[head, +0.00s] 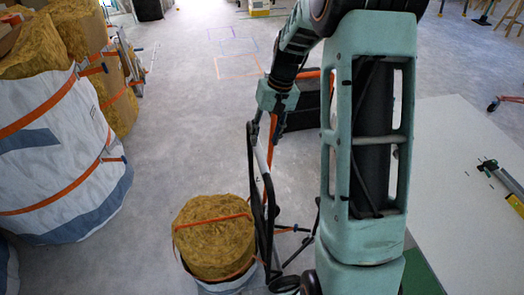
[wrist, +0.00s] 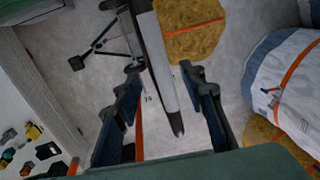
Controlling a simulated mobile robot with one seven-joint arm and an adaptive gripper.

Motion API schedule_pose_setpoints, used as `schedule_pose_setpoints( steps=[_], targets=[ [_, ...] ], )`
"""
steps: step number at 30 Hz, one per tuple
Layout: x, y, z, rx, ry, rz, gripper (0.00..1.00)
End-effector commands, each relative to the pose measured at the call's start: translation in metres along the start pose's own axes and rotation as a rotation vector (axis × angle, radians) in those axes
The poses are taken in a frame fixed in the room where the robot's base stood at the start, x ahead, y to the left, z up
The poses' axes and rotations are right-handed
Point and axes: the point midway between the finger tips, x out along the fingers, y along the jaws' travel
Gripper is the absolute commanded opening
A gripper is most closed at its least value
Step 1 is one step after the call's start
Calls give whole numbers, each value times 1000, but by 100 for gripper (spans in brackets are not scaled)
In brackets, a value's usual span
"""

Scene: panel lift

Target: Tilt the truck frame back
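The truck frame (head: 259,185) stands upright in the head view, black and light grey with an orange strip along it. In the wrist view its grey bar (wrist: 168,75) runs between the two fingers. My gripper (head: 264,122) is at the upper end of the frame. The wrist view shows my gripper (wrist: 161,70) open, with a finger on either side of the bar and visible gaps. My arm hides part of the frame's right side in the head view.
A yellow insulation roll (head: 213,238) stands just left of the frame. Large white bags (head: 55,150) of insulation stand at the left. A pale panel (head: 455,185) with tools lies at the right. A dark box (head: 303,103) is behind the frame. The floor at centre left is clear.

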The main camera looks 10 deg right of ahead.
Motion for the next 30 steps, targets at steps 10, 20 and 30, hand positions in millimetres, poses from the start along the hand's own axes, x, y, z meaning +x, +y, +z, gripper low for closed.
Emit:
schedule_pose_setpoints(
  steps=[10, 20, 30],
  targets=[
    [57, 0, 0, -1, -1, 0, 38],
    [68, 0, 0, -2, 1, 1, 38],
    [67, 0, 0, -2, 1, 1, 12]
  ],
)
